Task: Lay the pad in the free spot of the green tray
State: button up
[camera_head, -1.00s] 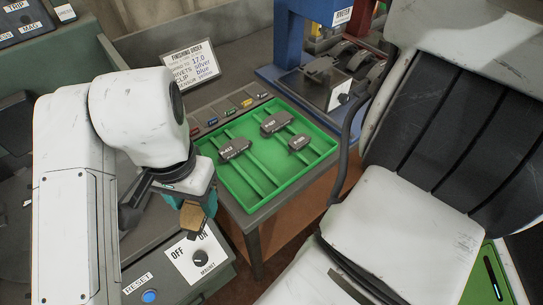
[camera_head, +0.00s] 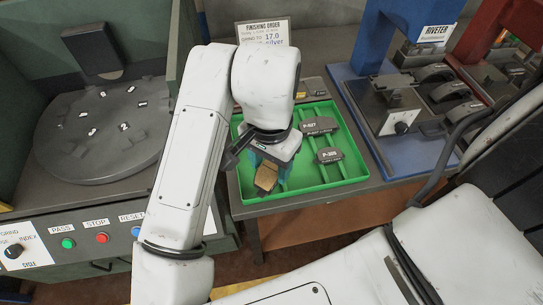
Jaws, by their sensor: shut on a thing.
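A green tray (camera_head: 352,150) lies on a table in front of me. Two dark grey pads lie in its right part: P-427 (camera_head: 322,125) at the back and P-305 (camera_head: 329,155) in front of it. My gripper (camera_head: 266,166) is over the tray's left front part, shut on a tan-brown pad (camera_head: 266,179). The held pad hangs tilted, seemingly above the tray floor; the exact gap cannot be told. My arm and gripper hide the tray's left back part, where another pad showed earlier.
A blue riveter (camera_head: 400,95) stands right of the tray, with a red machine (camera_head: 497,60) beyond it. A round grinder table (camera_head: 105,130) and a button panel (camera_head: 95,240) are at left. An order card (camera_head: 263,32) stands behind the tray.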

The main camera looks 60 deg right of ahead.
jog(key=w+d+f, duration=0.1)
jog(key=d+f, duration=0.1)
jog(key=w+d+f, duration=0.1)
jog(key=d+f, duration=0.1)
jog(key=w+d+f, duration=0.1)
jog(key=d+f, duration=0.1)
jog(key=f, duration=0.1)
jog(key=shift+w+d, duration=0.3)
jog(key=shift+d, duration=0.1)
jog(key=shift+d+f, duration=0.1)
jog(key=shift+f, duration=1.55)
jog(key=shift+f+b, duration=0.15)
jog(key=shift+b, duration=0.15)
jog(key=o, duration=1.3)
jog(key=shift+c, duration=0.2)
notch_tip(320, 180, up, 12)
jog(key=p, duration=0.2)
jog(key=shift+r, duration=0.2)
jog(key=shift+f, duration=0.1)
